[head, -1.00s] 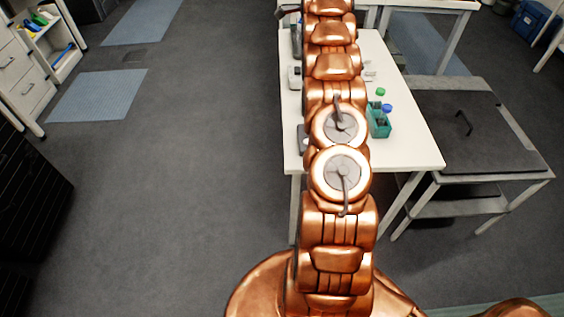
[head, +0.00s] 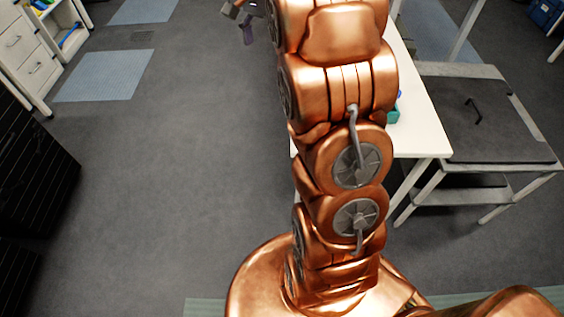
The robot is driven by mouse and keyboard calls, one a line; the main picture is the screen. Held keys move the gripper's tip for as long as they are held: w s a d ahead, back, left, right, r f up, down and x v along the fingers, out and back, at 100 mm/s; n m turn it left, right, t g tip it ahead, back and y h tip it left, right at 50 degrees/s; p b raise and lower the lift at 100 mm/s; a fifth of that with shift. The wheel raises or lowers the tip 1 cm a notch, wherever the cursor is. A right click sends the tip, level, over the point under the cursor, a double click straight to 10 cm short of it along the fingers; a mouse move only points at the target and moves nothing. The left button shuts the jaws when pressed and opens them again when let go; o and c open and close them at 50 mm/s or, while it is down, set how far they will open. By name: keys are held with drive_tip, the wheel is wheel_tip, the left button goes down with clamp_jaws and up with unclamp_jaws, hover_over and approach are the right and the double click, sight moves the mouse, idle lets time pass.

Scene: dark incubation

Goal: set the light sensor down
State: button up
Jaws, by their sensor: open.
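My gripper (head: 240,18) shows at the top edge of the head view, left of my copper arm and partly cut off by the frame. Its grey fingers are apart, over the floor side of the table, and I see nothing between them. I cannot make out the light sensor; my arm hides most of the table top.
A teal box (head: 393,115) peeks out behind my arm on the table. A grey cart with a dark lid (head: 500,125) stands right of the table. White drawers (head: 30,60) and a black cabinet (head: 35,165) stand at left. The floor (head: 180,170) between is clear.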

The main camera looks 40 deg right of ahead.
drive_tip(key=s+a+f+n, duration=0.2)
drive_tip(key=s+a+n, duration=0.5)
drive_tip(key=s+a, duration=0.7)
drive_tip(key=s+a+f+n, duration=0.2)
drive_tip(key=s+f+n, duration=0.1)
drive_tip(key=s, duration=0.5)
drive_tip(key=s+a+f+n+g, duration=0.1)
drive_tip(key=s+a+f+n, duration=0.1)
drive_tip(key=s, duration=0.7)
drive_tip(key=shift+s+a+f+n, duration=0.2)
drive_tip(key=shift+f+n, duration=0.3)
drive_tip(key=shift+n, duration=0.6)
drive_tip(key=shift+w, duration=0.1)
